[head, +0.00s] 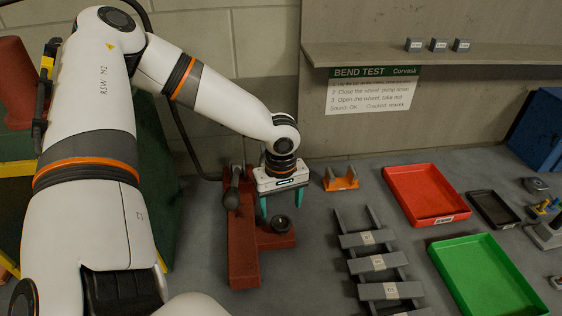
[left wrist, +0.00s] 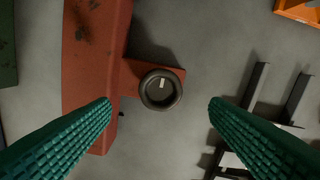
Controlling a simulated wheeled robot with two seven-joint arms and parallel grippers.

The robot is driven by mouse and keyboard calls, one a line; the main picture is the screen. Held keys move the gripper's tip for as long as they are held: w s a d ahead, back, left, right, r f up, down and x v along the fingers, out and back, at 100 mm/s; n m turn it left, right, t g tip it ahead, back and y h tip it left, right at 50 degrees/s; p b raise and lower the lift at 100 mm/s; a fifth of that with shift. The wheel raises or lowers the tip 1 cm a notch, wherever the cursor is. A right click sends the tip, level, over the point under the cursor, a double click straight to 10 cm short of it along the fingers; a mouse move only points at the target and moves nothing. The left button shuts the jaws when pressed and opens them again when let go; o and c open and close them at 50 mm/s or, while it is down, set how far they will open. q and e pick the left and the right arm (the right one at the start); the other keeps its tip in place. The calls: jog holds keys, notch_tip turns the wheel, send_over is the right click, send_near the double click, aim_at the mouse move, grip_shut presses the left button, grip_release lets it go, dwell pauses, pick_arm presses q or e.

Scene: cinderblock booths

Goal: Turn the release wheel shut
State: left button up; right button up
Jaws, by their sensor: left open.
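The release wheel (head: 281,224) is a small dark round knob on a side block of the red pump (head: 243,250). In the left wrist view the wheel (left wrist: 160,89) shows from above, with a pale mark on its top pointing roughly up. My left gripper (head: 274,214) points down above the wheel. Its two teal fingers are open, one on each side of the wheel in the left wrist view (left wrist: 160,108), and neither touches it there. How high the fingertips are above the wheel is hard to tell. My right gripper is not in view.
A dark pump handle (head: 232,190) stands left of my gripper. An orange bracket (head: 340,179) sits behind to the right. A grey rack with labelled bars (head: 377,262) stands right of the pump. Red (head: 467,214) and green (head: 533,310) trays lie farther right.

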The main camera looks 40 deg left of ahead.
aim_at(281, 222)
pick_arm(q)
notch_tip(281, 222, down, 6)
jog(key=shift+f+p, duration=0.1)
jog(key=shift+p, duration=0.35)
